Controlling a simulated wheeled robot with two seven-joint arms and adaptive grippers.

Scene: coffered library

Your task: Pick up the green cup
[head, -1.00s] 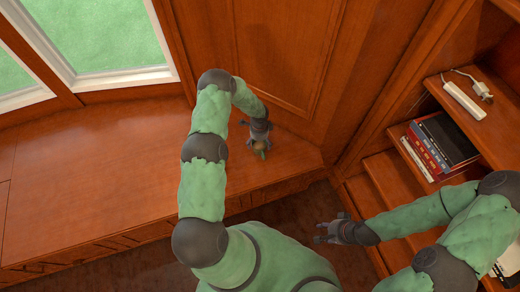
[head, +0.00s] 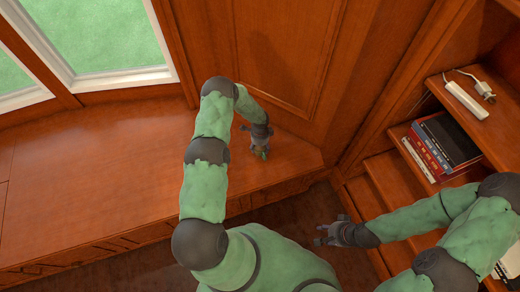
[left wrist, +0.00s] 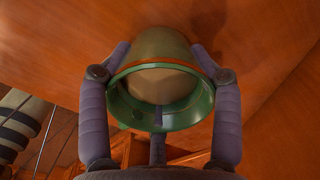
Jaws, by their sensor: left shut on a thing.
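The green cup (left wrist: 160,47) is between the two fingers of my left gripper (left wrist: 160,80) in the left wrist view. Its outer side looks olive-beige with an orange band, and its rim and inside are green. Its open mouth faces the wrist camera. In the head view only a small green part of the cup (head: 263,154) shows by my left gripper (head: 260,148), over the right end of the wooden bench. My left gripper is shut on the cup. I cannot tell whether the cup touches the bench. My right gripper (head: 321,234) is open and empty, right of the bench.
The wooden bench top (head: 100,160) is clear to the left, below the windows. A panelled wall (head: 285,50) rises close behind the left gripper. Shelves at the right hold books (head: 445,140) and a white power strip (head: 464,101).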

